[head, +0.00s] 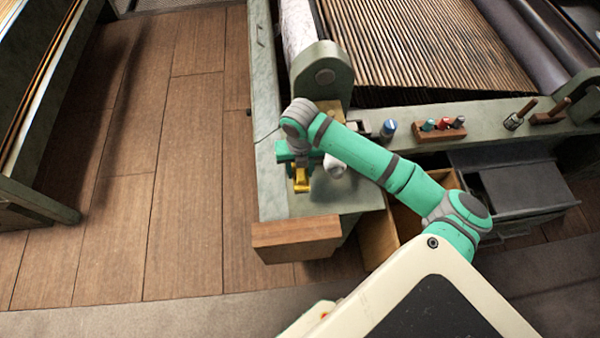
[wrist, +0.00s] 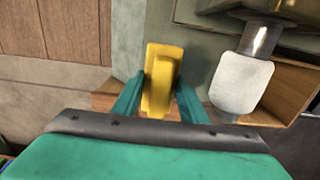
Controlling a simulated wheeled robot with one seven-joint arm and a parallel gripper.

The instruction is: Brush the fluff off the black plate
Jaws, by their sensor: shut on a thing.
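My gripper (head: 301,178) is over the left end of the grey-green machine frame. Its teal fingers are shut on a yellow block-like piece (wrist: 160,75), which also shows in the head view (head: 301,184). I cannot tell whether this is a brush; no bristles show. A dark flat panel (head: 525,187) lies at the right beyond my arm; I cannot tell whether it is the black plate. No fluff can be made out on it. A white rounded piece on a shiny metal stem (wrist: 242,82) stands right of the gripper in the wrist view.
The frame's ledge (head: 475,132) carries a wooden block with coloured pegs (head: 439,129), a blue-topped jar (head: 389,127) and wooden-handled tools (head: 520,114). A wooden ledge (head: 296,233) juts out at the front left. An open wooden compartment lies below my arm. Floorboards (head: 180,180) at left are clear.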

